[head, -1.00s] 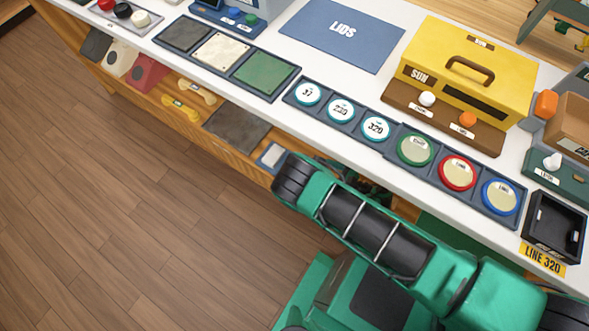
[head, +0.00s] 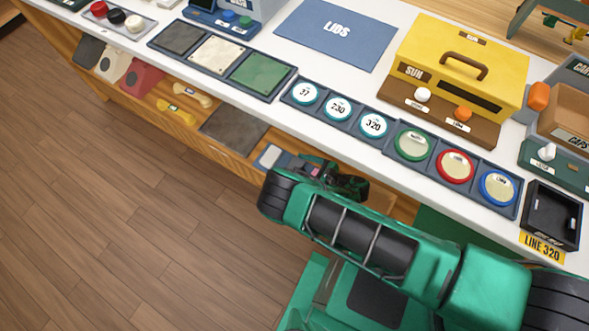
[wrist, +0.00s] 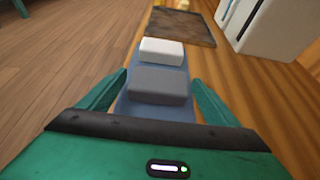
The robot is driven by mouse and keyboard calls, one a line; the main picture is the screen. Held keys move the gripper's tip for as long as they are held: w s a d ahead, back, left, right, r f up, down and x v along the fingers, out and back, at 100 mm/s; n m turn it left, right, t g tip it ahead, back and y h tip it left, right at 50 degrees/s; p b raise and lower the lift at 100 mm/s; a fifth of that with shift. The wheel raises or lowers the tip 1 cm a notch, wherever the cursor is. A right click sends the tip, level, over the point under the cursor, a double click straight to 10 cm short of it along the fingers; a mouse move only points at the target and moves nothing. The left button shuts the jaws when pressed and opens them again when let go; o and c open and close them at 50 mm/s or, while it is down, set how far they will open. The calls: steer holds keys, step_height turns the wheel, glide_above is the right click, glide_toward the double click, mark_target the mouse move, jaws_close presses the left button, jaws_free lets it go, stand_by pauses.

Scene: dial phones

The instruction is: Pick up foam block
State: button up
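In the wrist view a grey block (wrist: 158,87) and a white block (wrist: 162,50) sit on a blue tray (wrist: 126,106) on the wooden lower shelf. I cannot tell which of them is the foam block. My gripper (wrist: 159,78) is open, with one green finger on each side of the grey block; I see no grip on it. The white block lies farther off, beyond the fingertips. In the head view my gripper (head: 340,182) is at the shelf under the counter, partly hidden by my arm. The tray (head: 270,157) shows there just left of it.
A dark mat (head: 234,130) lies on the shelf beyond the tray, with yellow handsets (head: 177,110) farther left. The white counter edge (head: 240,98) overhangs the shelf. Dial discs (head: 373,124), a yellow box (head: 465,65) and a black bin (head: 551,215) stand on top.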

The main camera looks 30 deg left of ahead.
steer(key=c, duration=0.7)
steer(key=shift+c, duration=0.2)
steer(key=shift+r, duration=0.15)
